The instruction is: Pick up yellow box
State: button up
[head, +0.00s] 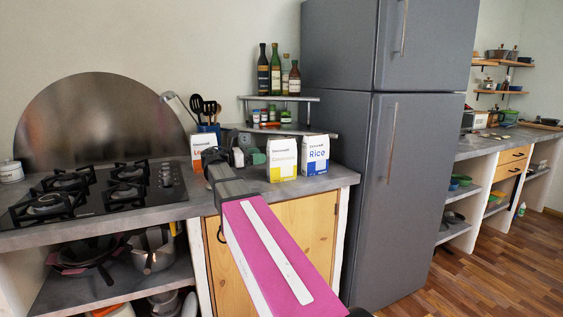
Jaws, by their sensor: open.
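The yellow box (282,158) is a white carton with yellow print and a yellow lower part. It stands upright on the counter, just left of a white and blue Rice box (315,155). My gripper (210,156) is at the far end of my arm, left of the yellow box and apart from it in the picture. It is open, and I see nothing held in it. The fingers are small and partly hidden by my own wrist. My arm covers part of the counter front and the cupboard door.
A white and orange box (202,150) stands behind my gripper. A two-tier shelf (309,98) with bottles and jars is behind the boxes. The gas hob (90,196) lies left, and a tall grey fridge (375,130) stands close on the right. Some counter (335,175) in front of the boxes is clear.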

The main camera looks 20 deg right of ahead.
aim_at(276, 157)
jog(key=shift+f, duration=0.7)
jog(key=shift+d+f, duration=0.1)
jog(key=shift+d, duration=0.15)
jog(key=shift+s+d, duration=0.15)
jog(key=shift+d, duration=1.6)
jog(key=shift+s+d, duration=0.1)
jog(key=shift+d, duration=1.65)
jog(key=c, duration=1.4)
